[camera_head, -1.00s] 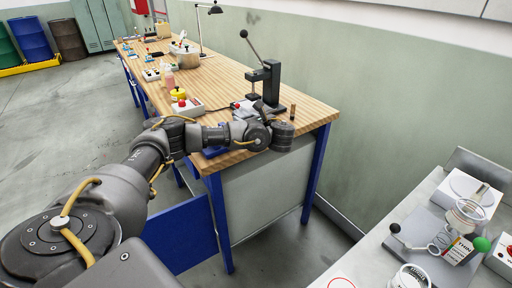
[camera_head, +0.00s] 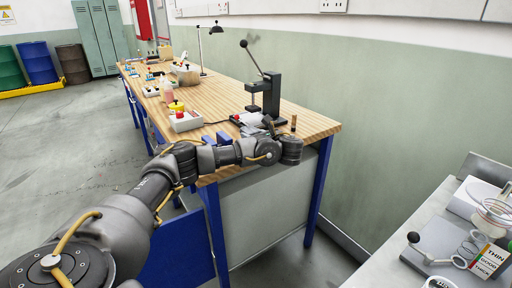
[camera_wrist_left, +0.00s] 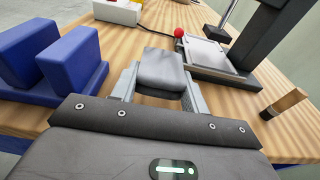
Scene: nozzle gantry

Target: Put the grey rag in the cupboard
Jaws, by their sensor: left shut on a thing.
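The grey rag (camera_wrist_left: 162,70) is a small folded pad between the two fingers of my left gripper (camera_wrist_left: 160,92) in the left wrist view. The gripper is shut on it, low over the wooden bench top. In the head view my left gripper (camera_head: 262,129) is at the bench's near end, partly hidden by its own wrist. The cupboard (camera_head: 262,205) is a grey body under that end of the bench. Its blue door (camera_head: 178,250) stands swung out to the left. The cupboard's inside is hidden from this angle. My right gripper is not in view.
A lever press (camera_head: 270,92) stands just beyond the gripper. A box with a red button (camera_head: 185,121) is farther left. A grey table (camera_head: 440,240) is at right.

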